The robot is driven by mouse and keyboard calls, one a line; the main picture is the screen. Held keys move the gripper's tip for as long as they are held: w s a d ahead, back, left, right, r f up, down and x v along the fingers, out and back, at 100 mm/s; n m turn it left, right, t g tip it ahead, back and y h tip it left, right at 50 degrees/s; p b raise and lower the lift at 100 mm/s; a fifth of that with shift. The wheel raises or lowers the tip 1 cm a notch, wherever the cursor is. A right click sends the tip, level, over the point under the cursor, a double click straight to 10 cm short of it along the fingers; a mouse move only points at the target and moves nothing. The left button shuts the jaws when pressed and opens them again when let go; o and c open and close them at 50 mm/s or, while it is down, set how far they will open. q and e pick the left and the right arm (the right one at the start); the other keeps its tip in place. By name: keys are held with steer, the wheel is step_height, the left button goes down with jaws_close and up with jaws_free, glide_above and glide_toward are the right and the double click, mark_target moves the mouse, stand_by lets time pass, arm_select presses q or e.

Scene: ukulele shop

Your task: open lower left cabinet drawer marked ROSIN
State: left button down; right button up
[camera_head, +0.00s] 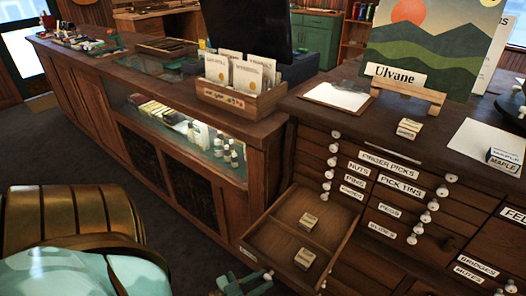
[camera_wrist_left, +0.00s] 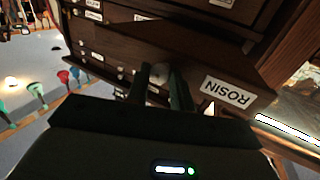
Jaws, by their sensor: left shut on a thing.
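The ROSIN drawer (camera_head: 285,245) is pulled out from the lower left of the cabinet in the head view. Two small boxes (camera_head: 308,221) (camera_head: 304,258) lie inside it, in separate parts split by a divider. In the left wrist view its front carries the ROSIN label (camera_wrist_left: 228,93), seen upside down. My left gripper (camera_head: 262,281) is at the drawer front, low in the head view. In the left wrist view its dark fingers (camera_wrist_left: 163,84) are shut on the pale round knob (camera_wrist_left: 158,71), which they partly hide. My right gripper is not in view.
The cabinet (camera_head: 340,118) has several other closed labelled drawers with white knobs. A small box (camera_head: 408,128), a clipboard (camera_head: 337,96) and a painting (camera_head: 425,45) are on its top. A glass display counter (camera_head: 185,140) runs left. Dark floor (camera_head: 170,235) lies clear before it.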

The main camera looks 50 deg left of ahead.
arm_select(q)
steer(key=shift+d+f, duration=0.1)
steer(key=c, duration=1.2)
jaws_free()
steer(key=shift+c, duration=0.2)
steer(key=s+a, duration=0.2)
steer(key=s, duration=1.4)
steer(key=shift+a, duration=0.3)
